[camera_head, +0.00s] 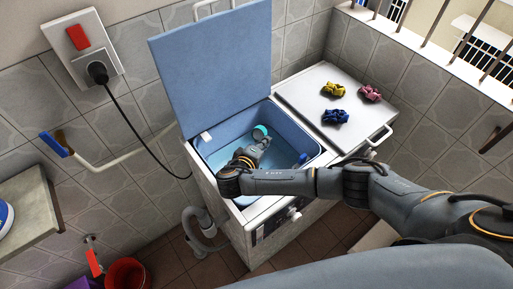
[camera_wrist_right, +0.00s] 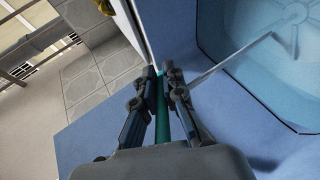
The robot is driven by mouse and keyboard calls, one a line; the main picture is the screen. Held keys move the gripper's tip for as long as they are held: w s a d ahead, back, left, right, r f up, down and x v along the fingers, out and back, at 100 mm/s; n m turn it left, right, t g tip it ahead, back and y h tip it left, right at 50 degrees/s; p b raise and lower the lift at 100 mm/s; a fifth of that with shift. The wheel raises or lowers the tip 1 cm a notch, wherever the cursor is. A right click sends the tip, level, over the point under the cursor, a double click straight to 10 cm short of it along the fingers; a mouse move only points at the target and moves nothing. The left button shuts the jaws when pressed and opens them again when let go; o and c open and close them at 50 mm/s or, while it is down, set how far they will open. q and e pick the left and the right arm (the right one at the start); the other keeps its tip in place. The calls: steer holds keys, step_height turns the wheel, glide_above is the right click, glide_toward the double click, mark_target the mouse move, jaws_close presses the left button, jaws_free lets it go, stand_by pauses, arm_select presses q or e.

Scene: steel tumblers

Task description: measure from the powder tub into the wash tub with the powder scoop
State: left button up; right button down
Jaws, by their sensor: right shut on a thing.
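My right gripper (camera_head: 262,143) reaches over the open wash tub (camera_head: 218,146) of the washing machine. It is shut on the teal powder scoop (camera_head: 260,131), whose round cup shows just past the fingertips, above the tub. In the right wrist view the fingers (camera_wrist_right: 160,80) close on the scoop's teal handle (camera_wrist_right: 161,112); the cup is hidden there. Whether the cup holds powder is too small to tell. A round white-and-blue thing (camera_head: 5,216) at the left edge is cut off; I cannot tell if it is the powder tub. My left gripper is not in view.
The blue lid (camera_head: 212,68) stands open behind the tub. A white side cover (camera_head: 300,92) carries yellow, pink and blue cloth bundles. A grey counter (camera_head: 32,212) is at left. A red bucket (camera_head: 127,274) stands low left. A black cord hangs from the wall socket (camera_head: 85,52).

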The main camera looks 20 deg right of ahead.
steer(key=t, duration=0.1)
steer(key=h+b, duration=0.1)
steer(key=t+h+b, duration=0.1)
steer(key=shift+s+a+r+t, duration=0.1)
steer(key=shift+s+a+t, duration=0.15)
steer(key=shift+a+t, duration=0.05)
steer(key=shift+s+a+r+t+h+b, duration=0.1)
steer(key=shift+r+t+h+b, duration=0.2)
steer(key=shift+r+t+h, duration=0.5)
steer(key=shift+s+a+r+t+h+b, duration=0.1)
steer(key=shift+r+t+h+b, duration=0.25)
steer(key=shift+r, duration=0.7)
steer(key=shift+s+r+t+h+p, duration=0.1)
steer(key=shift+r+t+h+p, duration=0.5)
steer(key=shift+r, duration=1.35)
steer(key=shift+r+t+h+b, duration=0.6)
steer(key=shift+r+t+h, duration=0.25)
steer(key=shift+r, duration=0.45)
steer(key=shift+a, duration=0.1)
